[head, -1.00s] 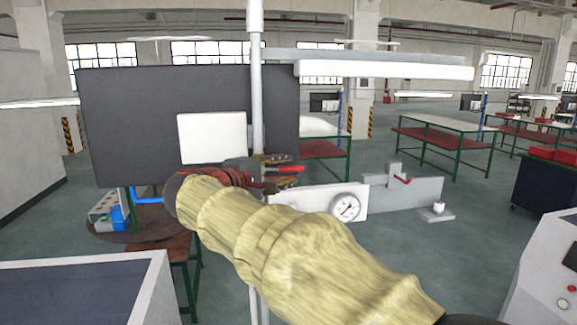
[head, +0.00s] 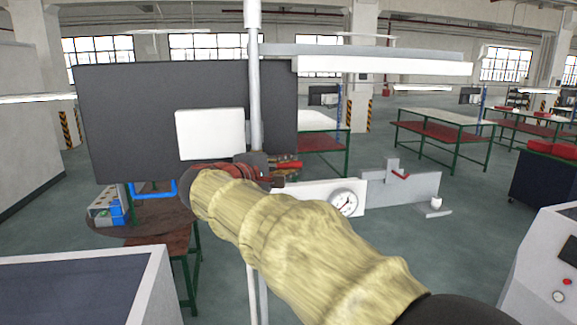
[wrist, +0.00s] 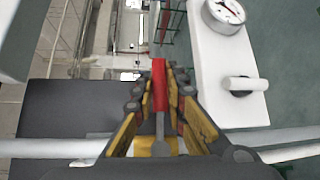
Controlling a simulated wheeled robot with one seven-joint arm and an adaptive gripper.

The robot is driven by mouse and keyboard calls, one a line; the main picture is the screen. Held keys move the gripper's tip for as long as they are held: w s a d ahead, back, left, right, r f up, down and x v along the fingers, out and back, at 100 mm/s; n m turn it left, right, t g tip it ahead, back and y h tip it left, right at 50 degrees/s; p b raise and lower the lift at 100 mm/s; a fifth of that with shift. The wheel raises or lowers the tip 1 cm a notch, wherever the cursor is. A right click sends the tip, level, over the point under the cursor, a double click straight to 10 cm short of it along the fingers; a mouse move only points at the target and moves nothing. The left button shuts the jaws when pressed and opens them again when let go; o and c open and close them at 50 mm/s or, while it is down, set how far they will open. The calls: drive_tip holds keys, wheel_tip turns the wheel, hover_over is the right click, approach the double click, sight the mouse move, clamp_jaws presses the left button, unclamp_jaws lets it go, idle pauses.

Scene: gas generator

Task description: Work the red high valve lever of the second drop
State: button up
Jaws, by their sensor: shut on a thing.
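The red valve lever (wrist: 159,84) stands between the two yellow-padded fingers of my gripper (wrist: 158,88) in the wrist view. Its grey stem (wrist: 159,130) runs back between the fingers. My gripper is shut on the lever. In the head view, my gripper (head: 285,173) is beside the vertical grey pipe, and a small red part of the lever (head: 290,165) shows at its fingers. My sleeved arm hides much of the valve there.
A white panel (head: 310,194) with a round gauge (head: 343,203) sits to the right of my gripper. Another red lever (head: 400,175) is on a grey panel further right. A vertical pipe (head: 255,90) and a large dark panel (head: 130,110) stand close by.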

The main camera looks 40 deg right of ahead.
drive_tip(key=shift+f, duration=0.1)
clamp_jaws()
idle(0.4)
